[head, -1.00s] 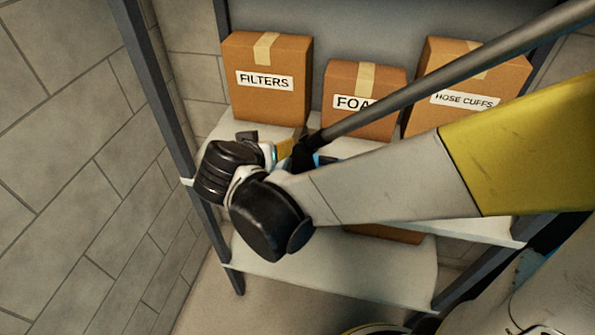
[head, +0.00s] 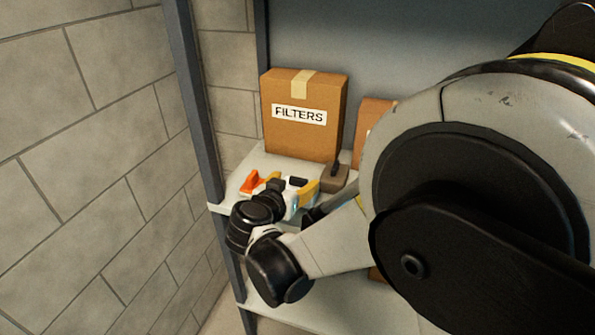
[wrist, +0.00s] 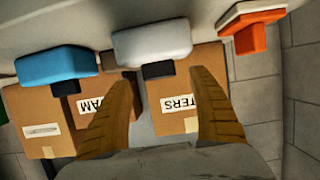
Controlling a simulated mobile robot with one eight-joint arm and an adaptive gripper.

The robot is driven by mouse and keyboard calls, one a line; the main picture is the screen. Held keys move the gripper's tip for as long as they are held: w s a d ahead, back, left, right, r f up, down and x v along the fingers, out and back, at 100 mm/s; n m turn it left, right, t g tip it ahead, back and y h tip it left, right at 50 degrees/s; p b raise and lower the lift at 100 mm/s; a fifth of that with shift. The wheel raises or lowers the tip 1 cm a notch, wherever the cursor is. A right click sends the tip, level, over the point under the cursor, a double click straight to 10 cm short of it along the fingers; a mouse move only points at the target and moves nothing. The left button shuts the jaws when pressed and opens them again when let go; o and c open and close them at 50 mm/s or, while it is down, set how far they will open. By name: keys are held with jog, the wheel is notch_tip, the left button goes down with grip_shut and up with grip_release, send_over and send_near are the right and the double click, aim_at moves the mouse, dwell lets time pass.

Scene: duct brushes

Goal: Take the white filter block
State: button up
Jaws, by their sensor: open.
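The white filter block (wrist: 152,42) has a dark part on one side and shows in the wrist view, straight ahead of my gripper (wrist: 158,88). My gripper is open and empty, with its two yellow-brown fingers spread toward the block. The dark part lies between the fingertip lines; I cannot tell whether anything touches. In the head view my gripper (head: 290,186) is at the shelf in front of the FILTERS box, and the white block is mostly hidden there.
A blue block (wrist: 57,66) and an orange one (wrist: 252,30) flank the white block. A grey-brown block (head: 336,177) sits to the right on the shelf (head: 262,158). The FILTERS box (head: 300,135) stands behind. A grey post (head: 195,110) and brick wall are left.

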aim_at(298, 180)
jog(key=x, duration=0.3)
jog(key=shift+f+b, duration=0.1)
jog(key=shift+b, duration=0.3)
jog(key=shift+c, duration=0.6)
jog(key=c, duration=1.2)
jog(key=shift+o, duration=0.2)
